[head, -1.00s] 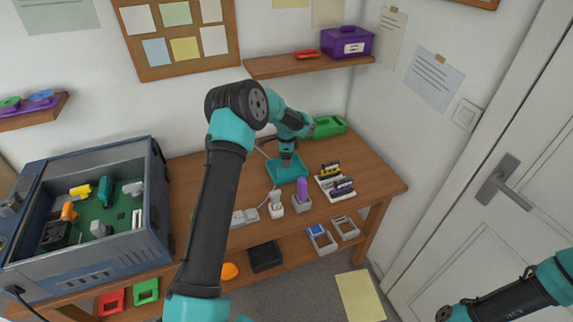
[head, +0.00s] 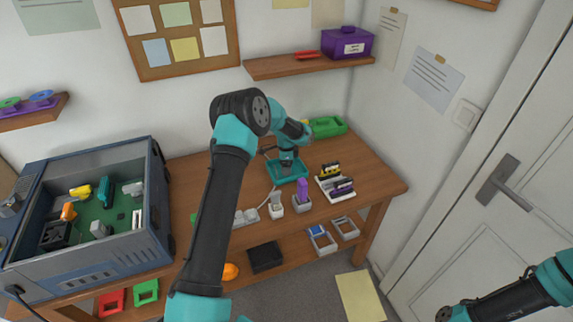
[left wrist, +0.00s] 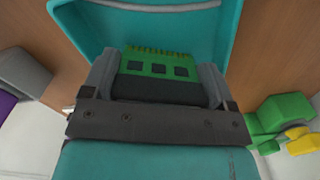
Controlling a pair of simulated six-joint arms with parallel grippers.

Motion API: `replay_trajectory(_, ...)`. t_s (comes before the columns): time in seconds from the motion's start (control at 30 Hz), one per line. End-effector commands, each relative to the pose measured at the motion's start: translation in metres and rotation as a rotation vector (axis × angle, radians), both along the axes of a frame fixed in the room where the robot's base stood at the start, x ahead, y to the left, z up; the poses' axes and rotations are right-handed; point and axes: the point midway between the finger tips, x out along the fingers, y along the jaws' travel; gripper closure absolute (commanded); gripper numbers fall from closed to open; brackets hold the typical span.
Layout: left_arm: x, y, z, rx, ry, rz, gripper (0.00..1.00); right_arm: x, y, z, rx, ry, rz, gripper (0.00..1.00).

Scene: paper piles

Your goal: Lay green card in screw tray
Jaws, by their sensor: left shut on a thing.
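The screw tray (head: 289,175) is a shallow teal tray on the wooden workbench in the head view. Its teal floor and raised wall (left wrist: 72,18) also fill the top of the left wrist view. My left gripper (head: 287,160) points down over the tray. In the left wrist view, its two grey fingers (left wrist: 157,72) are shut on the green card (left wrist: 150,63), a small board with black chips and a toothed far edge. The card is over the tray; I cannot tell whether it touches the floor.
A green bin (head: 328,127) stands behind the tray. A grey holder with a purple item (head: 302,190) and a white block with dark cards (head: 337,183) stand close in front and right. An open blue-grey case (head: 85,255) takes the bench's left side.

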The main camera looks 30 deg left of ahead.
Motion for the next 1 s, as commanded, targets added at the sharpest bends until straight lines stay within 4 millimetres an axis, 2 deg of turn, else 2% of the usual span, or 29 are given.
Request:
replay_trajectory(0.07,0.0,0.0,-0.002,0.0,0.0,0.0,0.44,0.0,0.0,0.0,0.0,0.0,0.0,0.57)
replay_trajectory(0.1,0.0,0.0,-0.002,0.0,0.0,0.0,0.18,0.0,0.0,0.0,0.0,0.0,0.0,0.57)
replay_trajectory(0.2,0.0,0.0,-0.002,0.0,0.0,0.0,0.1,0.0,0.0,0.0,0.0,0.0,0.0,0.57)
replay_trajectory(0.57,0.0,0.0,0.004,0.0,0.0,0.0,0.1,0.0,0.0,0.0,0.0,0.0,0.0,0.57)
replay_trajectory(0.77,0.001,0.0,0.029,0.001,-0.003,0.0,0.1,0.0,0.0,0.0,0.0,0.0,0.0,0.57)
replay_trajectory(1.0,0.001,0.0,0.074,0.001,-0.003,0.001,0.1,0.0,0.0,0.0,0.0,0.0,0.0,0.57)
